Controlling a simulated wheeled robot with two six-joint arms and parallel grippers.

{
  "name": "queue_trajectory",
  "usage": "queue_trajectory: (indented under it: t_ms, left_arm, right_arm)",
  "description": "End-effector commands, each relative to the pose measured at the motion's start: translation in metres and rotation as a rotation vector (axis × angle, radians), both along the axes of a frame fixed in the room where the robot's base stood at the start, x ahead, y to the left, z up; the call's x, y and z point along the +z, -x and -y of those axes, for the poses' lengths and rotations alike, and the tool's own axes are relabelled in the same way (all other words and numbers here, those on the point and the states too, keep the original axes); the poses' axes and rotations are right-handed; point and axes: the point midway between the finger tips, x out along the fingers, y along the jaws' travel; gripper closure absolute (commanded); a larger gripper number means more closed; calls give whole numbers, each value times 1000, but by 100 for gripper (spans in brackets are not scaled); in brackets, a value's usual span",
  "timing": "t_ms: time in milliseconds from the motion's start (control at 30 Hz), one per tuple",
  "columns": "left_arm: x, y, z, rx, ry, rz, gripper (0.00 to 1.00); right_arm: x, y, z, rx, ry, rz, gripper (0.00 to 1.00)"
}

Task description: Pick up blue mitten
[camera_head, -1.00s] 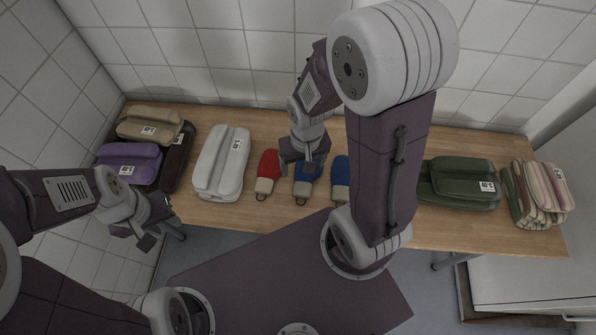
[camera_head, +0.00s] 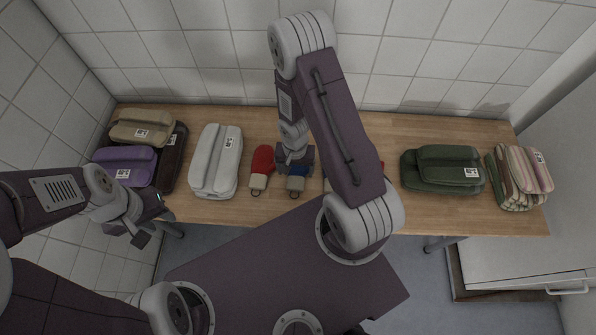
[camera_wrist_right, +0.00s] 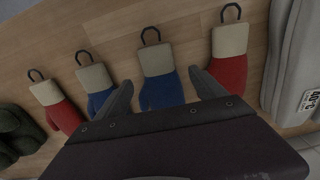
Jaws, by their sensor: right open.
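Two blue mittens with beige cuffs and dark hanging loops lie on the wooden table. One blue mitten (camera_head: 297,182) is under my right gripper (camera_head: 294,165) in the head view, its upper part hidden by the gripper. In the right wrist view this blue mitten (camera_wrist_right: 160,90) lies between the two spread fingers of my right gripper (camera_wrist_right: 162,93), which is open and empty. The other blue mitten (camera_wrist_right: 98,98) is beside the left finger there and is mostly hidden by my arm in the head view. My left gripper (camera_head: 132,228) hangs open and empty off the table's left front.
A red mitten (camera_head: 261,168) lies left of the blue one; another red mitten (camera_wrist_right: 62,115) is at the far end of the row. A white folded textile (camera_head: 216,160), a green one (camera_head: 442,169), a striped stack (camera_head: 518,178) and purple (camera_head: 123,165) and tan (camera_head: 143,128) bundles share the table (camera_head: 390,135).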

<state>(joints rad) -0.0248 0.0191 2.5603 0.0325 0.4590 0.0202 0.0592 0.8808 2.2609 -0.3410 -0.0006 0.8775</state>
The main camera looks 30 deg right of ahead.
Motion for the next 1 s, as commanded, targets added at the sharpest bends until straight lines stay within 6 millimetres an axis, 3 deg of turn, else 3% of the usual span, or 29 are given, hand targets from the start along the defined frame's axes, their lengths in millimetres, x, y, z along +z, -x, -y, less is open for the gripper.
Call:
queue_trajectory:
  t_ms: [300, 567, 800, 1000]
  left_arm:
    - [-52, 0, 0, 0, 0, 0, 64]
    - [-50, 0, 0, 0, 0, 1, 64]
    - [-50, 0, 0, 0, 0, 1, 64]
    - [-50, 0, 0, 0, 0, 1, 64]
  right_arm:
    - [-50, 1, 1, 1, 0, 0, 20]
    - [-49, 1, 1, 0, 0, 0, 20]
    - [-49, 1, 1, 0, 0, 0, 84]
    - [-49, 1, 1, 0, 0, 0, 86]
